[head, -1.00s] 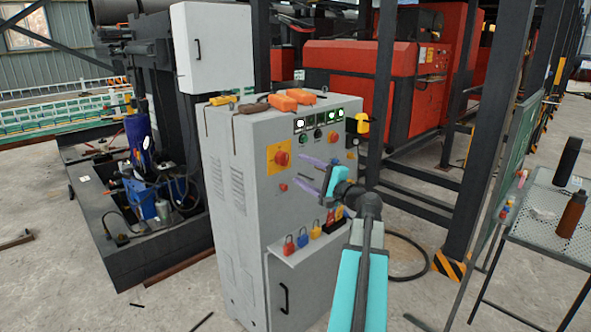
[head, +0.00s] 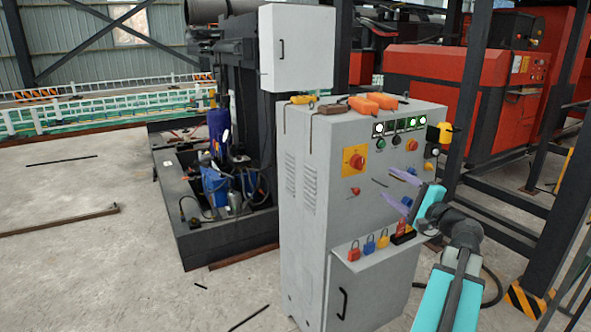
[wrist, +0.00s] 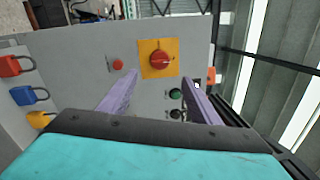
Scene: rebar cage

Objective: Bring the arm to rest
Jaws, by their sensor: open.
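My gripper (head: 397,190) is in front of the grey control cabinet (head: 310,240), at the right of its front face in the head view. Its two purple fingers are apart, with nothing between them. In the wrist view my gripper (wrist: 155,95) points at the cabinet's front panel. A red rotary switch on a yellow plate (wrist: 162,60) shows beyond the fingers, and a red button (wrist: 118,65) is left of it. Whether the fingertips touch the panel cannot be told. The switch plate also shows in the head view (head: 355,159), left of the gripper.
Orange tools (head: 365,103) lie on the cabinet top. A black post (head: 565,235) stands at the right. The concrete floor (head: 85,230) at the left is mostly clear.

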